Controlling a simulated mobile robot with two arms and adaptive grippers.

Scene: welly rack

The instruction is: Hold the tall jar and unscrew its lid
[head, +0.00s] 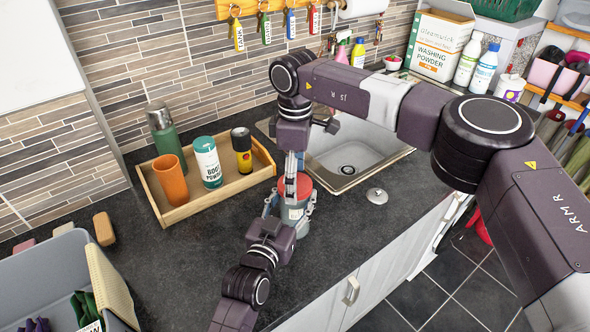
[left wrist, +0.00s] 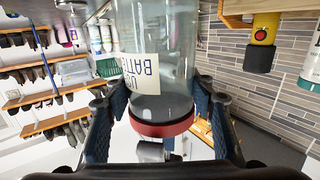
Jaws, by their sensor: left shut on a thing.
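The tall jar (head: 295,212) is clear glass with a red lid (head: 304,186) and stands upright on the dark worktop, in front of the sink. My left gripper (head: 291,207) is shut around the jar's body, one finger on each side. In the left wrist view, the jar (left wrist: 155,50) appears upside down with its label and red lid (left wrist: 162,124), between the blue finger pads of my left gripper (left wrist: 160,105). My right gripper (head: 291,178) points down from above at the lid. Its fingers are seen edge-on, and whether they grip the lid is unclear.
A wooden tray (head: 228,195) with an orange cup (head: 171,180), a flask and two containers stands to the left. The sink (head: 350,150) is behind, with a small metal plug (head: 377,196) on the counter. A grey bin (head: 40,270) stands at the lower left.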

